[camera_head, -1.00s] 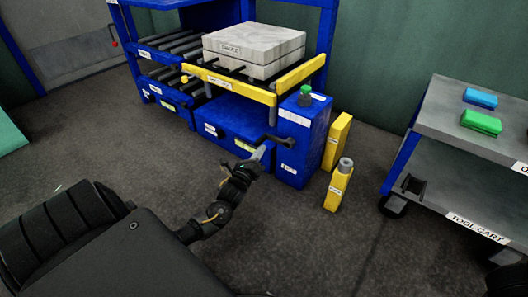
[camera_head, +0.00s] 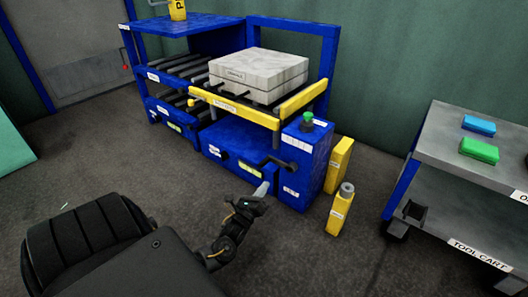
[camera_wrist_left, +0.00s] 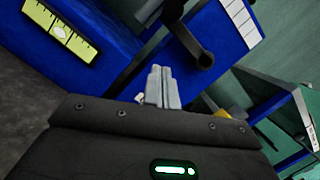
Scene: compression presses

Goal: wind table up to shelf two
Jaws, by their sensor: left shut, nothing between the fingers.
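The lift table (camera_head: 283,110) has yellow rails and dark rollers, and carries a grey-white block (camera_head: 255,72) with a label. It stands over a blue base (camera_head: 235,142), beside a blue rack (camera_head: 190,24) with upper rollers (camera_head: 185,66) and lower rollers (camera_head: 178,100). I cannot tell exactly which level the table matches. A dark crank handle (camera_head: 280,162) sticks out from the base; it also shows in the left wrist view (camera_wrist_left: 188,38). My left gripper (camera_head: 263,188) is shut and empty, just below and apart from the crank. Its fingertips show in the wrist view (camera_wrist_left: 162,84).
A blue box (camera_head: 306,155) with a green button (camera_head: 307,117) stands right of the crank. Yellow posts (camera_head: 340,208) stand beside it. A grey tool cart (camera_head: 455,145) with blue and green blocks is at right. The floor in front is clear.

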